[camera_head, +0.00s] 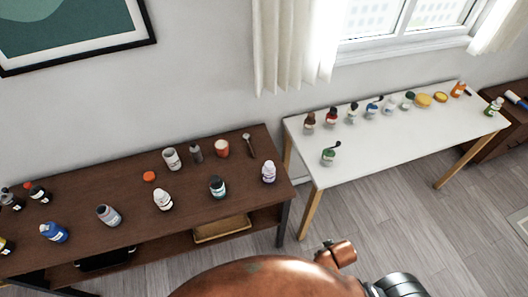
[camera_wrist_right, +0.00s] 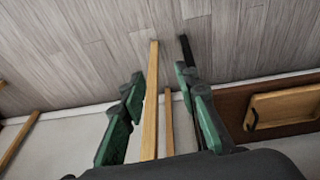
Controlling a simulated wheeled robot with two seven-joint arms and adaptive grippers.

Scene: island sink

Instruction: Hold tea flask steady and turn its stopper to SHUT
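No flask is clearly marked as the tea flask. A small green flask (camera_head: 328,156) with a dark lever-like stopper pointing right stands upright near the front left of the white table. No label or SHUT mark can be read at this size. My right gripper (camera_wrist_right: 162,76) has its two green fingers spread apart and empty in the right wrist view; only floor and table legs show between and beyond them. It is away from the flask, which does not show in that view. My left gripper is not in either view.
The white table (camera_head: 400,142) holds a row of small bottles and yellow lids along its back edge. The dark brown table (camera_head: 130,205) holds several bottles and jars, with a wooden tray (camera_head: 222,229) on its lower shelf. Much of the white table's front is clear.

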